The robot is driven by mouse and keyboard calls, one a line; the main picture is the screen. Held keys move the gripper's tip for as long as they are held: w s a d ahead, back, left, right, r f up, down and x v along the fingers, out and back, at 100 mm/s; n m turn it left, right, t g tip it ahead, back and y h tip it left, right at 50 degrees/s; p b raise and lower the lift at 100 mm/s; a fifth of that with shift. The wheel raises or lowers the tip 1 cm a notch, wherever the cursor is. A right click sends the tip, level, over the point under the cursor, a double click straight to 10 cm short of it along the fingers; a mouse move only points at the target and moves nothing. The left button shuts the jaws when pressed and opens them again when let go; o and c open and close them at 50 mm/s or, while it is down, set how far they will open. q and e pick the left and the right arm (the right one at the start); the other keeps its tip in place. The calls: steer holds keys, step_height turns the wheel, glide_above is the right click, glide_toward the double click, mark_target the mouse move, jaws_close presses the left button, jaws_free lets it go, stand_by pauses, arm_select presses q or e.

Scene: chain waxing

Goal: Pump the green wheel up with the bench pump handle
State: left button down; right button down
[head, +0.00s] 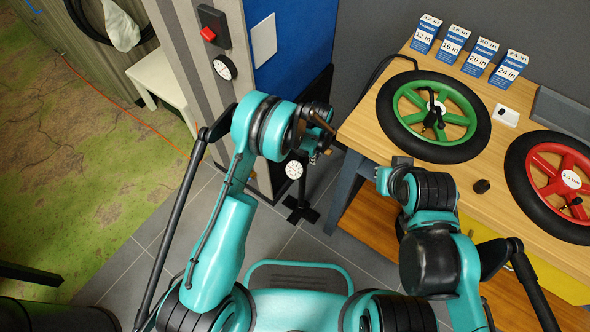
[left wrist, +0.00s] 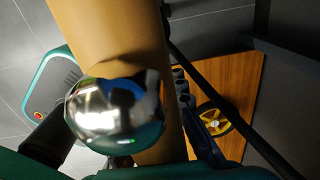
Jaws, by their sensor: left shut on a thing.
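The green wheel (head: 467,100) with its black tyre lies flat on the wooden bench. A black fitting (head: 433,115) sits among its spokes; I cannot tell whether it is on the valve. The bench pump stands on the floor left of the bench, with a white gauge (head: 294,169) and black foot (head: 300,211). My left gripper (head: 318,138) is shut on the pump handle, at the pump's top. The wooden handle (left wrist: 105,35) fills the left wrist view, with a shiny metal ball (left wrist: 115,115) in front. My right gripper (head: 388,178) is by the bench's front left edge; its fingers are unclear.
A red wheel (head: 560,170) lies on the bench (head: 505,165) to the right. Several blue and white tube boxes (head: 451,44) stand at the back.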

arm_select(q)
steer(key=shift+f, duration=1.85)
step_height(320, 180, up, 36)
steer(key=p, duration=1.8)
steer(key=shift+f+p, duration=0.25)
steer(key=shift+p, duration=0.15)
